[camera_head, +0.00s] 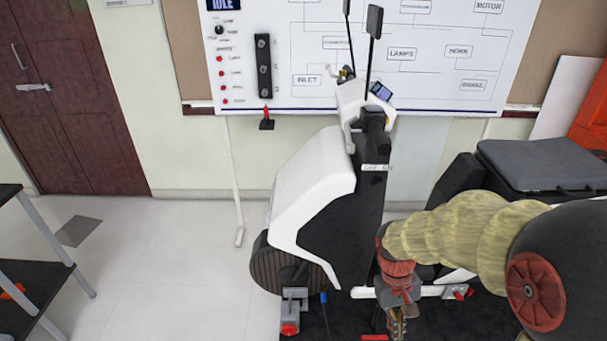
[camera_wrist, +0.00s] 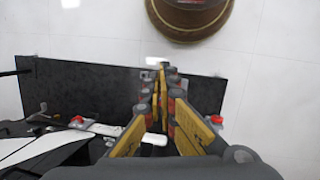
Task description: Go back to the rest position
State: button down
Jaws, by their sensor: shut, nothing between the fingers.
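My gripper (camera_head: 397,328) hangs down at the bottom edge of the head view, in front of the rig's lower right part, and is cut off there. In the wrist view my gripper (camera_wrist: 160,88) shows its yellow and grey fingers closed at the tips, with nothing held. The white and black scooter-like chassis rig (camera_head: 312,190) stands upright behind it. I cannot tell from these views whether the gripper touches the rig.
A black mat (camera_wrist: 85,85) lies under the rig. A black seat (camera_head: 545,163) is at the right, and dark shelves (camera_head: 40,285) stand at the left. A labelled white board (camera_head: 430,75) is on the wall behind. The pale floor (camera_head: 170,270) between shelves and rig is clear.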

jog(key=s+a+r+t+y+p, duration=0.1)
jog(key=s+r+t, duration=0.3)
jog(key=r, duration=0.7)
jog(key=s+a+r+m+t+p, duration=0.1)
jog(key=s+r+t, duration=0.3)
jog(key=r, duration=0.8)
jog(key=shift+s+a+r+m+y+p, duration=0.35)
jog(key=shift+s+a+p, duration=0.2)
jog(key=shift+a, duration=0.25)
jog(key=shift+f, duration=0.15)
